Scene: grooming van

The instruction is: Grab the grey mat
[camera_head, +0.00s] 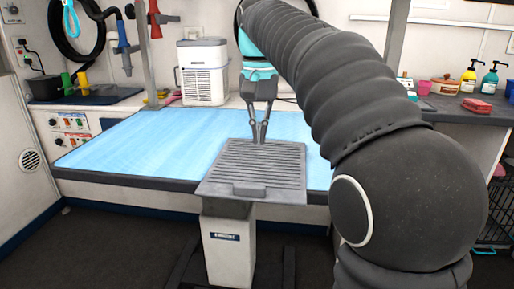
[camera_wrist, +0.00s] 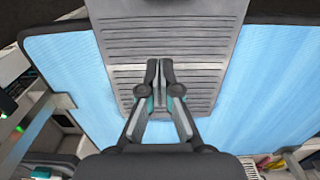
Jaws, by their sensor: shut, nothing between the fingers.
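The grey mat (camera_head: 252,172) is ribbed and lies at the front edge of the blue table top, partly overhanging it, with a raised block on its near edge. In the wrist view the mat (camera_wrist: 205,48) fills the upper middle, over the blue surface. In the wrist view my gripper (camera_wrist: 159,66) shows over the mat's ribs. I cannot tell whether the fingertips touch the mat.
The blue table top (camera_head: 130,143) is clear around the mat. A grey pedestal (camera_head: 228,245) stands below the mat. Bottles (camera_head: 489,78) and a red item (camera_head: 477,105) sit on the right counter. My arm hides part of the right side.

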